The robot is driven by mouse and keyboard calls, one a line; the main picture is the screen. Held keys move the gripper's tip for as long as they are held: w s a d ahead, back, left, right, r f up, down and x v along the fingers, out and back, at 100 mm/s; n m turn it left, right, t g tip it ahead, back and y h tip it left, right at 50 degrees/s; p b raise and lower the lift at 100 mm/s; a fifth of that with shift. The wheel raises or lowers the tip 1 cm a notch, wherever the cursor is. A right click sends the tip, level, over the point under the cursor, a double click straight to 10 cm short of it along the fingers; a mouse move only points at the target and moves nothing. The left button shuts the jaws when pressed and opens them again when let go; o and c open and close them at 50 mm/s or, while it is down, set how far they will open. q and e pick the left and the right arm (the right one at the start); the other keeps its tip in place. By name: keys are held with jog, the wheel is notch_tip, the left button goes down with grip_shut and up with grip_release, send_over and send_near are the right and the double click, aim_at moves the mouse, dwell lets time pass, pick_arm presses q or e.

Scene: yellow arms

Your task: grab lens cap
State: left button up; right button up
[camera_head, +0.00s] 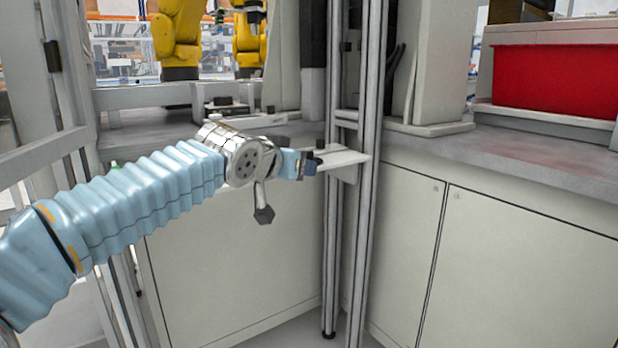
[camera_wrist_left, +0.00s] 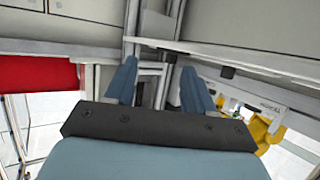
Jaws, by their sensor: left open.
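My left gripper (camera_head: 310,163) reaches in from the left, at the left end of a small white shelf (camera_head: 342,159) on a metal post. In the left wrist view my left gripper (camera_wrist_left: 158,88) shows two blue fingers spread apart, with nothing seen between them. A small dark piece (camera_head: 319,144) sits at the shelf by the fingertips. I cannot tell whether it is the lens cap. No lens cap can be made out for certain. My right gripper is in neither view.
Upright metal posts (camera_head: 361,230) stand close to the gripper. A grey worktop (camera_head: 540,165) over pale cabinets (camera_head: 400,230) runs to the right. A red bin (camera_head: 555,80) stands at the right. Yellow robot arms (camera_head: 178,40) are at the back left.

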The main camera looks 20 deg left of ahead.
pick_arm(q)
notch_tip(320, 180, up, 4)
jog(key=s+a, duration=0.2)
jog(key=p, duration=0.3)
send_near(309, 157)
jog(key=w, duration=0.3)
jog(key=shift+w+d+f+t+p, duration=0.15)
jog(key=shift+w+d+t+p, duration=0.15)
jog(key=shift+t+p, duration=0.1)
jog(key=p+x, duration=0.2)
jog(key=x, duration=0.1)
jog(key=p+x, duration=0.1)
jog(key=shift+w+a+f, duration=0.1)
jog(key=shift+w+a, duration=0.1)
jog(key=shift+a, duration=0.05)
jog(key=shift+w+f, duration=0.1)
jog(key=shift+w, duration=0.05)
grip_shut()
